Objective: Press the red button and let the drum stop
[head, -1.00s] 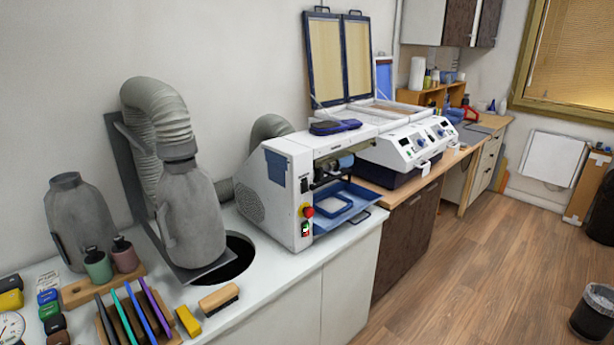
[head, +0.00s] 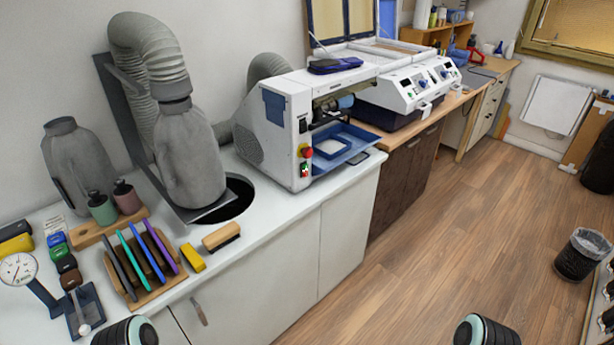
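The red button (head: 307,152) is a round knob on the front corner of the white machine (head: 272,132). A small green switch (head: 304,170) sits just below it. Inside the machine's open front, a roller-like part (head: 346,101), perhaps the drum, shows partly in shadow; I cannot tell whether it turns. A blue tray (head: 340,146) sticks out below the opening. Neither gripper shows; only dark rounded parts of my two arms appear at the bottom edge, well apart from the machine.
The white counter (head: 265,215) holds grey bottle-shaped forms (head: 190,150) with a hose, a round hole, a brush (head: 221,236), a rack of coloured sheets (head: 140,290) and a dial gauge (head: 18,270). A white press unit (head: 405,85) stands beyond. Open wooden floor lies to the right.

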